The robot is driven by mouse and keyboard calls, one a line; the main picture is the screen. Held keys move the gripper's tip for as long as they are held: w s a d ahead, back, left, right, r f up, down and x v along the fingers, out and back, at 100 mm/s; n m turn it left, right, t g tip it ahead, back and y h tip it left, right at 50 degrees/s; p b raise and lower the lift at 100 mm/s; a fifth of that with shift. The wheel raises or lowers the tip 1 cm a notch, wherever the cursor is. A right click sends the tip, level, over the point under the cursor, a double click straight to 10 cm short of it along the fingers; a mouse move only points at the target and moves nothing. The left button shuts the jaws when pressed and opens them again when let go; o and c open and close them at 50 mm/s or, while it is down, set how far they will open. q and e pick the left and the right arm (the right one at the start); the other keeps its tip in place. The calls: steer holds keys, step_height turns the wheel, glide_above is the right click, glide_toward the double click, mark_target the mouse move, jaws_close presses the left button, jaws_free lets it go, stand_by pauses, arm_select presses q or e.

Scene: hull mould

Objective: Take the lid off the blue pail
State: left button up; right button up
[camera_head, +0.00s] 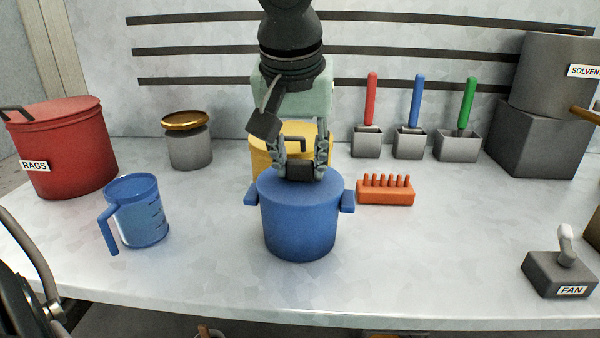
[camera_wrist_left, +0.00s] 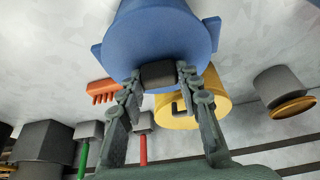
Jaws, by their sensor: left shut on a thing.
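The blue pail (camera_head: 300,230) stands upright at the front middle of the bench, with a small blue lug on each side. Its top looks covered by a flat blue lid (camera_head: 275,187) with a dark block-shaped knob (camera_head: 300,170). No gap shows between lid and pail. My left gripper (camera_head: 303,174) reaches down from above and is shut on the knob, one finger on each side. The left wrist view also shows the knob (camera_wrist_left: 158,74) between the fingertips, against the blue top.
A yellow pail (camera_head: 262,150) stands close behind. An orange pegged block (camera_head: 386,190) lies close right; a blue measuring jug (camera_head: 140,215) stands left. Further out are a red RAGS pail (camera_head: 65,150), a gold-lidded grey jar (camera_head: 188,148) and a FAN switch (camera_head: 558,275).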

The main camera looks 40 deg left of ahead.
mark_target(300, 160)
arm_select(q)
step_height(300, 160, up, 4)
steer(key=shift+r, duration=0.1)
steer(key=s+a+r+p, duration=0.3)
steer(key=s+a+r, duration=0.2)
steer(key=a+r, duration=0.5)
steer(key=shift+s+a+r, duration=0.15)
steer(key=shift+a+r, duration=0.05)
steer(key=shift+r, duration=0.15)
arm_select(e)
step_height(300, 160, up, 3)
steer(key=shift+r, duration=0.1)
steer(key=shift+s, duration=0.1)
stand_by(0.5)
